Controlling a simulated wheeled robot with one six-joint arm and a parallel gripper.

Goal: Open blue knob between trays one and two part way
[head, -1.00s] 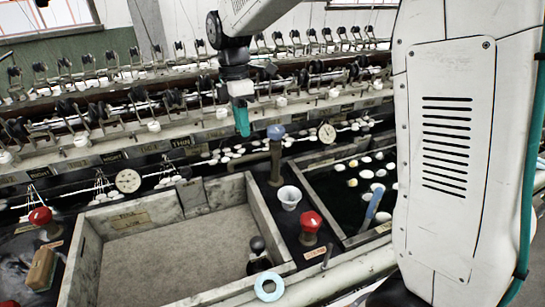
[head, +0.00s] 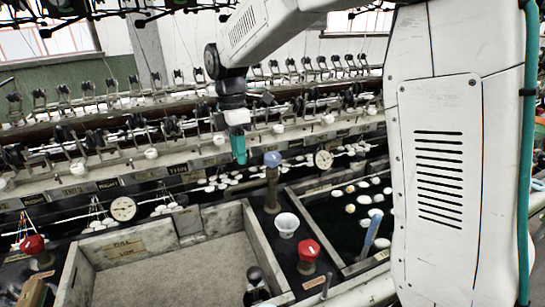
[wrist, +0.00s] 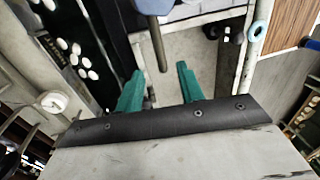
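The blue knob (head: 272,159) tops an upright brown post on the dark strip between the pale left tray (head: 100,228) and the dark water-filled right tray (head: 300,212). In the wrist view the blue knob (wrist: 152,6) is cut by the top edge, with its post running down toward the fingers. My gripper (head: 239,160) points down, just left of the knob in the head view, apart from it. In the wrist view my gripper (wrist: 159,68) has its teal fingers spread with nothing held between them. Which way the knob is turned is not clear.
Another red knob (head: 32,244) is at far left. A round gauge (head: 323,159) and reeling machinery lie behind. White cocoons float in the right tray.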

